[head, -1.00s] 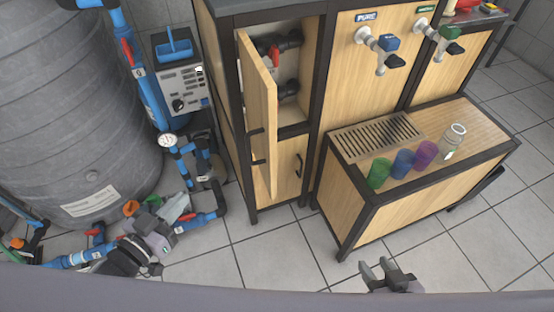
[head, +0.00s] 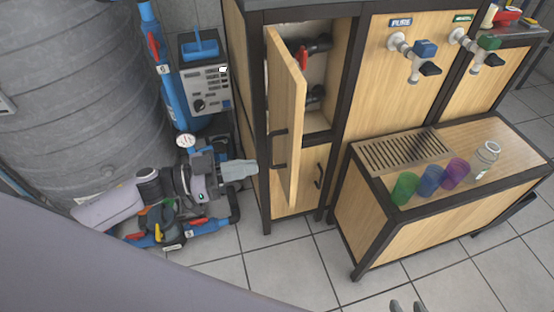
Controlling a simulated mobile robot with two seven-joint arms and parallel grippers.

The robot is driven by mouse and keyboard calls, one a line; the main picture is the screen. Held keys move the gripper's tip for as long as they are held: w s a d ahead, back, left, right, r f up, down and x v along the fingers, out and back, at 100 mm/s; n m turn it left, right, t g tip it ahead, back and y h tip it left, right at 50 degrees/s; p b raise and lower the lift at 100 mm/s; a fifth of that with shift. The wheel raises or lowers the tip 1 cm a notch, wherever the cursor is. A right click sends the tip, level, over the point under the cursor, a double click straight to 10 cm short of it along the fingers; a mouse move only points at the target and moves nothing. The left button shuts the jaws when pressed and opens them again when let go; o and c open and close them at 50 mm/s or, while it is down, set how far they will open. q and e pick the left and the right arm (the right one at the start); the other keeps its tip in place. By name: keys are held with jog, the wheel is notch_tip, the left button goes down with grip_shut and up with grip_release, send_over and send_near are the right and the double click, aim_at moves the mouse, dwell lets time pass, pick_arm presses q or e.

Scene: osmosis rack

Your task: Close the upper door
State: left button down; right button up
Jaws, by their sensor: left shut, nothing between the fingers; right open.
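The upper door (head: 288,112) of the wooden cabinet is a light wood panel standing open, swung out toward me. Its black handle (head: 279,150) is near the lower end of the panel. The open compartment (head: 320,112) behind it shows dark pipe fittings and a red valve lever. My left gripper (head: 254,169) is shut and empty, just left of the door's lower part, with a small gap to the handle in the picture. My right gripper (head: 408,306) is open and empty at the bottom edge, only its fingertips showing.
The closed lower door (head: 300,180) sits beneath the compartment. A bench (head: 400,235) with several cups and a drain grate stands to the right. A large grey tank (head: 80,100), a control box (head: 205,88) and blue piping are at the left. Tiled floor lies clear in front.

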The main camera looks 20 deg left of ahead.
aim_at(291, 159)
pick_arm(q)
jog(key=x, duration=0.7)
pick_arm(e)
jog(key=shift+d, duration=0.15)
pick_arm(q)
jog(key=shift+d, duration=0.1)
pick_arm(e)
jog(key=shift+r, duration=0.1)
